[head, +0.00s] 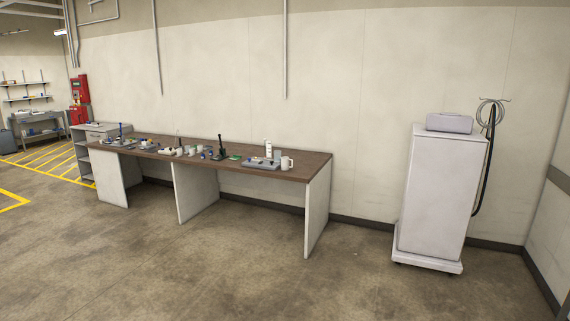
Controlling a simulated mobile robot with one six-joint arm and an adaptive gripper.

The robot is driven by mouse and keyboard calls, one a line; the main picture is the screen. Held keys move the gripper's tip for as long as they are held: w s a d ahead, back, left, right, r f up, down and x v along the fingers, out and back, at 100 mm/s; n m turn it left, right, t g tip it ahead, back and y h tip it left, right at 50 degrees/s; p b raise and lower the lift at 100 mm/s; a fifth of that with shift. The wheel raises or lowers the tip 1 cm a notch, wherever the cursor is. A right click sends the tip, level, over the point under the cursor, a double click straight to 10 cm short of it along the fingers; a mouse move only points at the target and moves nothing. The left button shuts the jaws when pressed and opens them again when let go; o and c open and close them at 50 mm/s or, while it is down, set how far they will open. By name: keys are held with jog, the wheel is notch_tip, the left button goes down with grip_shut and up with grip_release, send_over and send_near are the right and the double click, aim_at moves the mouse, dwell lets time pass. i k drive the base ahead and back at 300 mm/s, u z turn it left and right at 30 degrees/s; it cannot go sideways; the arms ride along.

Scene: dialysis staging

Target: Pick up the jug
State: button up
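A small white vessel with a handle on its right (287,163), which looks like the jug, stands upright near the right end of the long brown-topped table (310,168). It is small in the head view, so its details are hard to tell. It stands beside a grey tray (262,166) with a tall white bottle-like item (268,148) at it. My gripper is not in view.
Several small items crowd the table's left and middle. A white wheeled cabinet (438,195) with a grey box (449,123) on top and a coiled hose (491,111) stands at right. Open concrete floor (200,270) lies in front of the table.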

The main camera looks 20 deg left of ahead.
aim_at(285, 166)
jog(key=u, duration=0.5)
jog(key=i, duration=1.15)
jog(key=u, duration=1.05)
jog(key=i, duration=1)
jog(key=u, duration=0.4)
jog(key=i, duration=1.9)
jog(key=z, duration=0.4)
jog(key=i, duration=1)
jog(key=z, duration=0.75)
jog(key=i, duration=0.8)
jog(key=z, duration=0.5)
